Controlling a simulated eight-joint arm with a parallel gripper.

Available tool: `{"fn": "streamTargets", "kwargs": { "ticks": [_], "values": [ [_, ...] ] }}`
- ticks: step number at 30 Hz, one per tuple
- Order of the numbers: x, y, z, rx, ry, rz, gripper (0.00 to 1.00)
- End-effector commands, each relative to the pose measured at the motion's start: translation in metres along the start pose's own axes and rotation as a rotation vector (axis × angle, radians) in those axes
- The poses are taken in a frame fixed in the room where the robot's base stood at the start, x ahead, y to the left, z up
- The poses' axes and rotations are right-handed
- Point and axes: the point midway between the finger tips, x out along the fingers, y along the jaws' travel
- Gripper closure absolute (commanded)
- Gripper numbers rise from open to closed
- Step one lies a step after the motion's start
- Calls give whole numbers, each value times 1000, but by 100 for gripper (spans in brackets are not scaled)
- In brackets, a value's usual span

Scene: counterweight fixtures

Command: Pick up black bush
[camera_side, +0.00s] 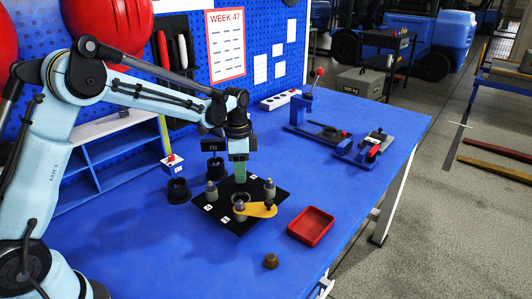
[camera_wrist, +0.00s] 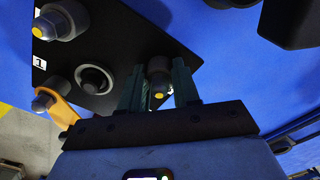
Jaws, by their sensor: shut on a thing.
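My gripper (camera_side: 240,176) points down over the back of a black square plate (camera_side: 226,221) on the blue table. In the wrist view its two green fingers (camera_wrist: 159,94) are closed on the sides of a dark, round black bush (camera_wrist: 158,66). A grey cone with a yellow tip shows at the bush's middle. In the side view the fingers hide the bush. I cannot tell whether it still touches the plate. Other grey posts (camera_side: 269,187) stand on the plate, and a yellow-orange arm piece (camera_side: 262,210) lies at its front.
A red tray (camera_side: 311,226) stands right of the plate, with a small brown knob (camera_side: 270,261) in front. A black round holder (camera_side: 178,190) stands left of the plate. Blue clamp fixtures (camera_side: 318,136) stand at the back right. The front left table is clear.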

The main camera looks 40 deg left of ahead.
Motion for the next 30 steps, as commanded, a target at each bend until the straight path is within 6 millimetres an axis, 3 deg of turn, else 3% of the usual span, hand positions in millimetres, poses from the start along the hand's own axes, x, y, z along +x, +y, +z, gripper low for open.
{"fn": "streamTargets", "kwargs": {
  "ticks": [9, 21, 22, 26, 30],
  "values": [
    [28, 1, 0, 0, 1, 3, 100],
    [31, 1, 0, 0, 1, 3, 100],
    [32, 0, 0, 0, 1, -1, 66],
    [32, 0, 0, 0, 1, -1, 46],
    [32, 0, 0, 0, 1, -1, 43]
  ]
}}
